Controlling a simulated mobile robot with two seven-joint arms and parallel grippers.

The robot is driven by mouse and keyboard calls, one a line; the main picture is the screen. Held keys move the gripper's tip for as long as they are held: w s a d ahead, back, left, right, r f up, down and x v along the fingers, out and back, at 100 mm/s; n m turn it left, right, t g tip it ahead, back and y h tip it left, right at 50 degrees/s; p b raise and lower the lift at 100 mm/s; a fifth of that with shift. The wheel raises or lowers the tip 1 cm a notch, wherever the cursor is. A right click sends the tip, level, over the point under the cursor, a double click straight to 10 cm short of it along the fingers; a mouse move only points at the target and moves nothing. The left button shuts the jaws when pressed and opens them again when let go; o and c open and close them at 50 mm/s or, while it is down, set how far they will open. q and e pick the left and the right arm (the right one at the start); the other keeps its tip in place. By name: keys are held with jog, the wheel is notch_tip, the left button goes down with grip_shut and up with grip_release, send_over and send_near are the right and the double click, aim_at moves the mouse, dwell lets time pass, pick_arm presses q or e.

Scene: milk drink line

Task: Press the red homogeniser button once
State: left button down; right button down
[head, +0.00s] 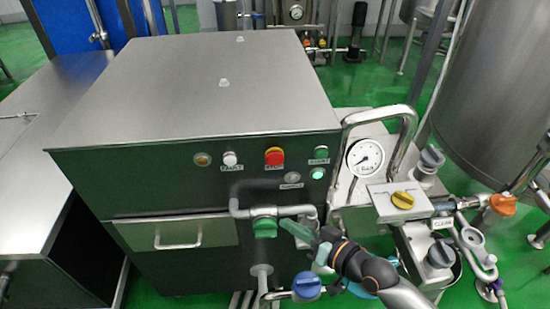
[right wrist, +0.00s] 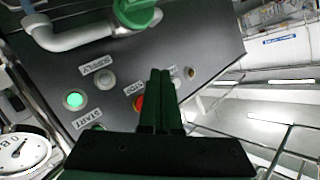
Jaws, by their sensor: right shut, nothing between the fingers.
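The red button (head: 274,157) sits on the dark front panel of the steel homogeniser, right of the panel's middle. It also shows in the right wrist view (right wrist: 138,103), partly hidden behind my fingers. My right gripper (head: 286,224) is shut and empty, in front of the machine and below the red button in the head view, beside the green valve handle. In the right wrist view the closed fingertips (right wrist: 160,73) point toward the panel, overlapping the area just beside the red button. Whether they touch the panel cannot be told. My left gripper is not in view.
A white button (head: 230,159), a green button (head: 320,154) and a lit green lamp (head: 317,173) are nearby on the panel. A pipe with a green valve handle (head: 264,227) juts out below. A round gauge (head: 366,157) and bent rail (head: 407,120) stand at right.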

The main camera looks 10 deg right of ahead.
aim_at(275, 158)
notch_tip(275, 158, up, 7)
jog(key=w+y, duration=0.2)
jog(key=shift+w+a+f, duration=0.15)
jog(key=shift+w+a, duration=0.1)
jog(key=shift+a, duration=0.15)
jog(key=shift+w, duration=0.15)
jog(key=w+b, duration=0.4)
jog(key=w, duration=0.4)
jog(key=shift+w+d+b, duration=0.25)
jog(key=shift+d+b, duration=0.15)
jog(key=shift+d, duration=0.05)
jog(key=shift+w, duration=0.1)
dwell(1.2)
jog(key=shift+w, duration=0.35)
